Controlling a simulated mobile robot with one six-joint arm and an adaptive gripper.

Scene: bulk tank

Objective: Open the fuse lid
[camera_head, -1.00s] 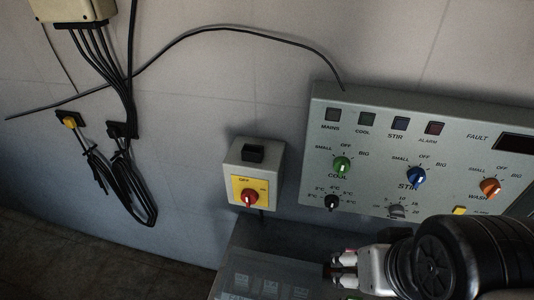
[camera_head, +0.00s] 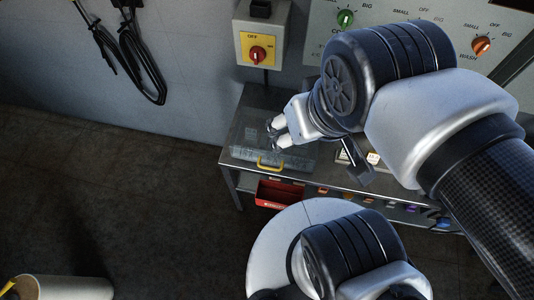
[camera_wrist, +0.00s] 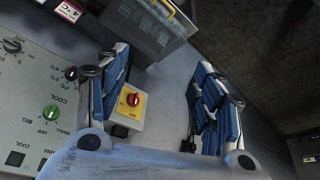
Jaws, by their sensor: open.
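The fuse lid looks to be the clear, see-through cover (camera_head: 300,158) on the grey bench, with a yellow handle (camera_head: 268,163) on its front edge. It lies flat and looks closed. In the wrist view the clear box (camera_wrist: 143,28) is at the top, with its yellow handle (camera_wrist: 165,8) at the edge. My arm hides the bench's right part.
A grey switch box with a red knob on a yellow plate (camera_head: 257,53) is on the wall behind the bench. A control panel (camera_head: 380,14) is on the right. A red bin (camera_head: 280,194) sits below the bench top. Open floor (camera_head: 150,200) lies left.

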